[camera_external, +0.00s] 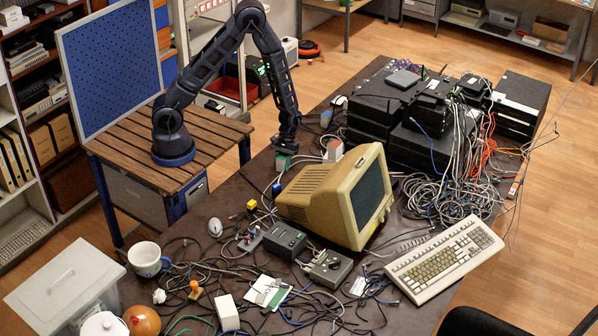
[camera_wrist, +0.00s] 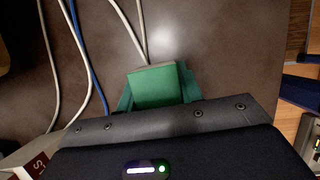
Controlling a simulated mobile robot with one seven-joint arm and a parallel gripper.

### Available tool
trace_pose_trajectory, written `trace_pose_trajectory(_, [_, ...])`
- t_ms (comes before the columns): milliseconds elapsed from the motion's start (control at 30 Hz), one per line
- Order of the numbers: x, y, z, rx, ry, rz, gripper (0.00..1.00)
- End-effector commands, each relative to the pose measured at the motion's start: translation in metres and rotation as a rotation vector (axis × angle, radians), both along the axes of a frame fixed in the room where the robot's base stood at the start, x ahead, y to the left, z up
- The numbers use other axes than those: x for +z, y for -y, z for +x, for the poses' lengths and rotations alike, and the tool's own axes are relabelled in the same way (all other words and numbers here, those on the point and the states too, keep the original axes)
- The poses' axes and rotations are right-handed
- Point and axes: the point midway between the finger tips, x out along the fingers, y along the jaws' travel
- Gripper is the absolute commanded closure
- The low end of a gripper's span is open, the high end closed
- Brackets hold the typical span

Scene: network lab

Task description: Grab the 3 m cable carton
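My gripper (camera_external: 287,146) points down at the far left part of the dark table, right over a small green box (camera_external: 282,162). In the wrist view the green box (camera_wrist: 155,86) is centred just beyond the gripper's dark edge, with darker teal parts on both sides. A white and red carton (camera_external: 334,150) stands just right of the gripper; a carton with red and white lettering (camera_wrist: 35,162) shows at the wrist view's lower left. No "3 m" label is readable.
A beige monitor (camera_external: 330,195) stands close in front and right of my gripper. Black network boxes (camera_external: 378,105) are stacked to the right, with tangled cables (camera_external: 445,195). Thin white and blue cables (camera_wrist: 90,50) run beside the green box. Bare tabletop (camera_external: 235,180) lies left of it.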

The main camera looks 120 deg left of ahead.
Motion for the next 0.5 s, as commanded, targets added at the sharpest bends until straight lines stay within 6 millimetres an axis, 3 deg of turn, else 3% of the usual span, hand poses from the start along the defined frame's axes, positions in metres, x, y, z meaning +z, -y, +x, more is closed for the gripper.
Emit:
trace_pose_trajectory(33, [0.0001,0.0,0.0001,0.0,0.0,0.0,0.76])
trace_pose_trajectory(100, [0.0001,-0.0001,0.0002,0.0,0.0,0.0,0.89])
trace_pose_trajectory(500, [0.0072,-0.0002,0.0008,-0.001,0.001,0.002,0.9])
